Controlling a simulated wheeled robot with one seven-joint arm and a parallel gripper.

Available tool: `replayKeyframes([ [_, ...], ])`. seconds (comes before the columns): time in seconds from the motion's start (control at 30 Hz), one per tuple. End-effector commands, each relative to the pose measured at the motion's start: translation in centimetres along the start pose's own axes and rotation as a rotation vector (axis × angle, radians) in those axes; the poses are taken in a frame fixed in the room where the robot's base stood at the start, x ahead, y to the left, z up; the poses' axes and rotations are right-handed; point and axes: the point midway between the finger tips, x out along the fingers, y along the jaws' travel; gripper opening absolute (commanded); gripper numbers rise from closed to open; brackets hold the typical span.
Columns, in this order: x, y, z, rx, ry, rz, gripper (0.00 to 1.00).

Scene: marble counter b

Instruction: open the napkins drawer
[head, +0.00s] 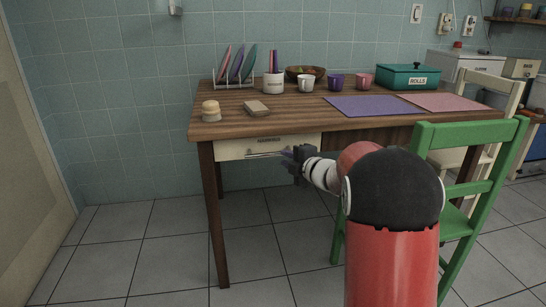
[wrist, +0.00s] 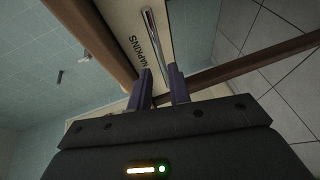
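The napkins drawer (head: 232,149) is a cream front under the left part of the wooden table, labelled NAPKINS, and looks closed. It also shows tilted in the wrist view (wrist: 128,14), with its metal bar handle (wrist: 155,35) beside the label. The handle shows faintly in the head view (head: 266,154). My gripper (head: 286,155) is in front of the drawer, near the handle's right end. In the wrist view its two fingers (wrist: 161,77) are apart with nothing held, their tips near one end of the handle. Whether they touch it I cannot tell.
The wooden table (head: 300,119) bears a napkin stack (head: 257,108), a plate rack (head: 233,83), cups and a green ROLLS box (head: 408,77). A green chair (head: 470,135) stands right of my arm. The tiled floor (head: 160,245) left of the table is clear.

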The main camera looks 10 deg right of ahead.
Motion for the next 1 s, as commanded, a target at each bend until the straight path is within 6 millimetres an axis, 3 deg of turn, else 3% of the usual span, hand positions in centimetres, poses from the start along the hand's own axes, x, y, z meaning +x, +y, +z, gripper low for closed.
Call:
replayKeyframes([
  [0.5,7.0,0.0,-0.2,-0.002,0.006,0.001,0.19],
  [0.87,7.6,0.0,-0.2,-0.001,0.005,0.001,0.19],
  [1.0,7.6,0.0,-0.2,-0.001,0.005,0.001,0.01],
])
